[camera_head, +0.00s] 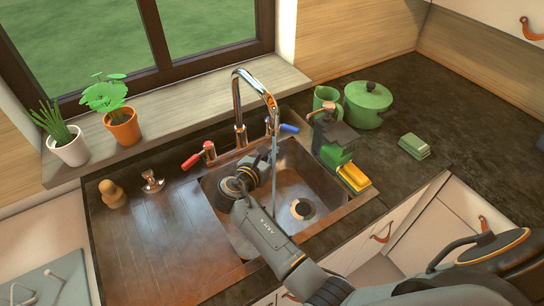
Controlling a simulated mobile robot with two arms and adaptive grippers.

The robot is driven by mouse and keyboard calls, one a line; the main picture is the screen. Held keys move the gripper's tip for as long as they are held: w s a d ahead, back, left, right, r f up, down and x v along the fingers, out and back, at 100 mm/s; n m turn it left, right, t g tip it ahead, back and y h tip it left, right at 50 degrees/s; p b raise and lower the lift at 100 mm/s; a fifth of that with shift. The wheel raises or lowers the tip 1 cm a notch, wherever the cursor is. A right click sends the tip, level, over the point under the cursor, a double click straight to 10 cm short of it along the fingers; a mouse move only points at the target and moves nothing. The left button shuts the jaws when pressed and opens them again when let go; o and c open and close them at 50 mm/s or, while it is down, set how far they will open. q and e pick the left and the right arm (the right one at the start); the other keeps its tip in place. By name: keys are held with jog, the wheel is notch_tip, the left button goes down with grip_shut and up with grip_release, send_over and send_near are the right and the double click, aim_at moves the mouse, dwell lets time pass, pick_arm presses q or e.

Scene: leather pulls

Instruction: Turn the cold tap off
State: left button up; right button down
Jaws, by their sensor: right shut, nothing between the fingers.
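The cold tap's blue lever (288,128) sits right of the chrome spout (237,88) at the back of the sink and points to the right. A thin stream of water (273,165) falls from the spout into the sink. My right gripper (268,160) is over the sink, behind and beside the stream, just below and in front of the blue lever. It is shut with nothing in it. Its fingertips are dark and partly hidden, so I cannot tell whether they touch the lever. The red hot lever (192,161) points left. My left gripper is out of view.
The steel sink (312,180) has a drain. Potted plants (122,126) stand on the sill.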

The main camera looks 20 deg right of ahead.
aim_at(290, 132)
jog(key=b+x, duration=0.2)
jog(key=x, duration=0.1)
jog(key=b+x, duration=0.2)
jog(key=x, duration=0.2)
jog(key=b+x, duration=0.3)
jog(key=x, duration=0.1)
jog(key=shift+w+r, duration=0.1)
jog(key=shift+r, duration=0.25)
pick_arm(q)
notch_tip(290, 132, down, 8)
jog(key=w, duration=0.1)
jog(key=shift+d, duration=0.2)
pick_arm(e)
jog(key=shift+a+r, duration=0.1)
jog(key=shift+r, duration=0.05)
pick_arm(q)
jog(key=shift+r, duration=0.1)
